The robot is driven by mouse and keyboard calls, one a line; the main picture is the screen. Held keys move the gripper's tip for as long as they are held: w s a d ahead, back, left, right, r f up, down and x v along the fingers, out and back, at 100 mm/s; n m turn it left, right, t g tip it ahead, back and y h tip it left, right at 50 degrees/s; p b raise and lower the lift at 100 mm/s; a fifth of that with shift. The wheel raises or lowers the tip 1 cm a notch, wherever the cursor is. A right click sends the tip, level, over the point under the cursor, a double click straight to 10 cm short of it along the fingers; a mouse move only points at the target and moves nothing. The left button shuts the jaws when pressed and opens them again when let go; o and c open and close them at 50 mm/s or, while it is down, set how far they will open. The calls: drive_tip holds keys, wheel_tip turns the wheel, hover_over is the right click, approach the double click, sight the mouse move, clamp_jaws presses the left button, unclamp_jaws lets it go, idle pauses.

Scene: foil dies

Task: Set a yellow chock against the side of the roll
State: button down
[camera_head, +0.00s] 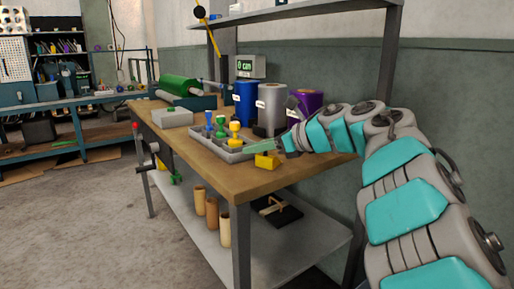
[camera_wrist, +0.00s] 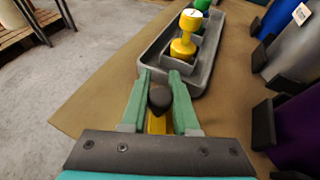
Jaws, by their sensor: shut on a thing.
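My gripper (camera_head: 262,147) is over the near end of the wooden workbench (camera_head: 225,178), its green fingers shut on a yellow chock (camera_head: 266,161). In the wrist view, a dark knob and a strip of the yellow chock (camera_wrist: 156,123) show between the fingertips (camera_wrist: 160,90); the rest is hidden. A green roll (camera_head: 180,84) lies in a machine at the far end. The chock is apart from the rolls.
A grey tray (camera_wrist: 151,58) holds stamp-like dies, including a yellow die (camera_head: 234,132), a green die (camera_head: 220,127) and a blue die (camera_head: 209,121). Dark blocks (camera_wrist: 263,126) stand beside the upright rolls. A grey box (camera_head: 172,117) sits farther along. The bench's front corner is bare.

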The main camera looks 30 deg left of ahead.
drive_tip(key=shift+f, duration=0.2)
drive_tip(key=c, duration=0.7)
unclamp_jaws()
drive_tip(key=shift+r, duration=0.1)
